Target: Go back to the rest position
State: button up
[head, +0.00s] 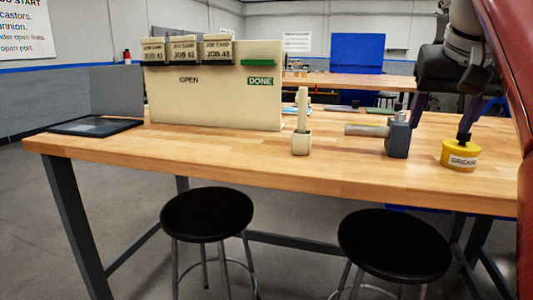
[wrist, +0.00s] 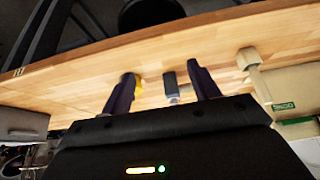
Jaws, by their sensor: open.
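My gripper (head: 443,122) is at the upper right of the head view, above the right part of the wooden bench. Its two dark purple fingers point down and stand wide apart, with nothing between them. In the head view, the right finger overlaps the dark top of the yellow grease tin (head: 460,157); I cannot tell if they touch. In the wrist view, my gripper (wrist: 160,75) is also open and empty. The yellow tin (wrist: 138,82) shows there partly hidden behind the left finger. My arm comes in from the upper right of the head view.
A cream board (head: 215,102) with job cards stands behind. A black tablet (head: 95,127) lies at the left. Stools (head: 206,215) stand in front.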

jog(key=s+a+f+n, duration=0.1)
jog(key=s+a+f, duration=0.2)
jog(key=f, duration=0.8)
jog(key=s+a+f+n+y, duration=0.1)
jog(key=s+a+f, duration=0.3)
jog(key=f, duration=0.7)
jog(key=s+a+f+n, duration=0.1)
jog(key=s+a+f, duration=0.3)
jog(key=f, duration=0.8)
jog(key=shift+s+a+y, duration=0.2)
jog(key=shift+s+y, duration=0.1)
jog(key=shift+s, duration=0.45)
